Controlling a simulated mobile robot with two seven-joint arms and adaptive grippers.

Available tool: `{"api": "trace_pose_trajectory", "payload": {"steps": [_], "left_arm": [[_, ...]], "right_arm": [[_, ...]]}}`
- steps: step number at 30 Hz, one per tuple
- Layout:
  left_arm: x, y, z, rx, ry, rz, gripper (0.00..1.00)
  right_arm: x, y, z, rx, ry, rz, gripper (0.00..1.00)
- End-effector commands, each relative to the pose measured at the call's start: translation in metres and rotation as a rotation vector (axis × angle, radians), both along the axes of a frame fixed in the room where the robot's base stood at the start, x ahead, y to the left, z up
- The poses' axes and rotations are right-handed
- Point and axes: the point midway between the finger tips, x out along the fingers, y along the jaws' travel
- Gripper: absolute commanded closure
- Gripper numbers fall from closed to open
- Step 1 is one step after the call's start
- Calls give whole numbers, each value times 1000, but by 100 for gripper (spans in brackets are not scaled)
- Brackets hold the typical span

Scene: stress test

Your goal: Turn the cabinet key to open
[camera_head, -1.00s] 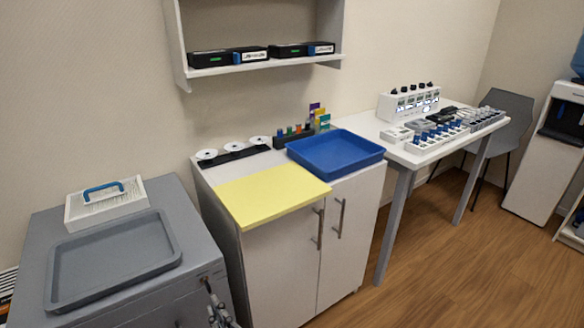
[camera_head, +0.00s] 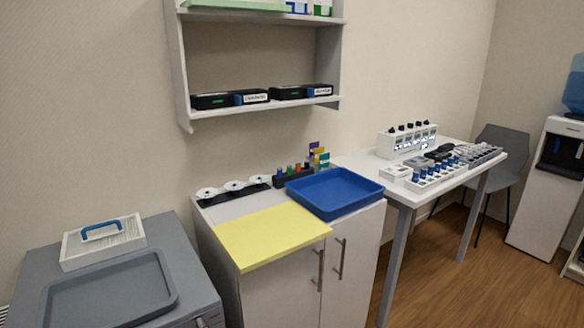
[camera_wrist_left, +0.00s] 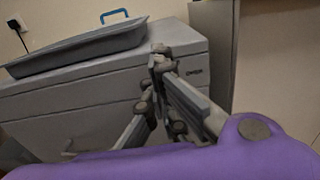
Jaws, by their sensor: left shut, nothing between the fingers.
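A grey cabinet (camera_head: 190,260) stands at the lower left in the head view. It also fills the middle of the left wrist view (camera_wrist_left: 90,100), with drawer or door seams on its front. A small dark mark (camera_wrist_left: 194,72) sits near the upper right of that front; I cannot tell whether it is a lock, key or label. My left gripper (camera_wrist_left: 160,55) is shut and empty, its fingertips in front of the cabinet's upper front in the left wrist view. I cannot tell whether they touch it. No key is clearly visible. My right gripper is not in view.
A grey tray (camera_head: 58,308) and a white box with a blue handle (camera_head: 103,243) rest on the grey cabinet. A white cabinet (camera_head: 275,290) beside it carries a yellow board (camera_head: 262,236) and a blue tray (camera_head: 335,192). Open floor lies at right.

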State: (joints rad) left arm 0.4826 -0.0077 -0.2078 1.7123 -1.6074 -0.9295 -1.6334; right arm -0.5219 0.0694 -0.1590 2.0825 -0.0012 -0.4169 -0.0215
Motion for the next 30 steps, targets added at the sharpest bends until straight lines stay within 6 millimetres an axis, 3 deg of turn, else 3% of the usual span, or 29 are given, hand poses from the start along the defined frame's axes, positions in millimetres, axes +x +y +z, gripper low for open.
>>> {"api": "trace_pose_trajectory", "payload": {"steps": [30], "left_arm": [[3, -3, -9, 1, -1, 1, 100]], "right_arm": [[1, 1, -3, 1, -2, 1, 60]]}}
